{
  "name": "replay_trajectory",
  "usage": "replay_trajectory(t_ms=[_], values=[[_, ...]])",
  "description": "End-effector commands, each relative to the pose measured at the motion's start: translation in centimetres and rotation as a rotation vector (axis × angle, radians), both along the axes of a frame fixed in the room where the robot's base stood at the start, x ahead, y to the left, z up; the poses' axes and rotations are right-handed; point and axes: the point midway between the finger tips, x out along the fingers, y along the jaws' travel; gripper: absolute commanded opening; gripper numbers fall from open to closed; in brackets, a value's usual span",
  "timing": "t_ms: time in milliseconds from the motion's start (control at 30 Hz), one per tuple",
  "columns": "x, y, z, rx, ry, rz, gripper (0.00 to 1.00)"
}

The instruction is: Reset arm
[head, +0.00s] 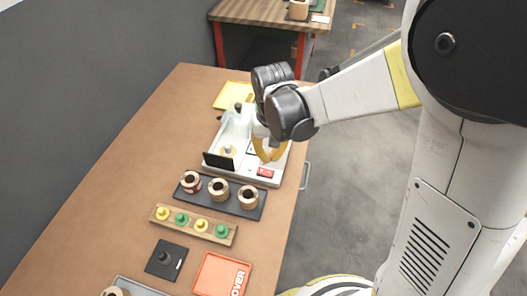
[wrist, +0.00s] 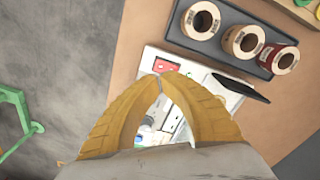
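My gripper (wrist: 160,78), with yellow fingers, hangs over the white machine (head: 262,174) on the table. In the wrist view the fingertips come together and nothing shows held between them. The head view also shows my gripper (head: 267,158) above the right part of the machine, near its red switch panel (head: 265,173). That panel also shows in the wrist view (wrist: 165,67). The machine has a black plate (head: 217,161) at its front and a coil part (head: 228,151) behind it. My arm hides part of the machine's back.
A black tray (head: 233,206) holds three coils. A wooden rack (head: 223,239) holds yellow and green pegs. A black block (head: 165,258), an orange cover tray (head: 209,287) and a grey tray (head: 140,286) lie nearer. A yellow tray (head: 226,98) lies behind the machine. The table's left side is clear.

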Motion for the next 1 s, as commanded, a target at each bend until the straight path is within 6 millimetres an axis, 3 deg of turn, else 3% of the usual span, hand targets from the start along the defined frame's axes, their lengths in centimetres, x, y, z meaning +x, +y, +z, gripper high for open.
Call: replay_trajectory(t_ms=[267,467,700,1000], values=[[-0.1,-0.3,0.5,0.003,-0.010,-0.004,0.00],[-1.3,-3.1,5.0,0.029,-0.113,-0.038,0.00],[-4.8,-8.0,11.1,0.060,-0.316,-0.095,0.00],[-9.6,-12.4,14.3,0.060,-0.548,-0.154,0.00]])
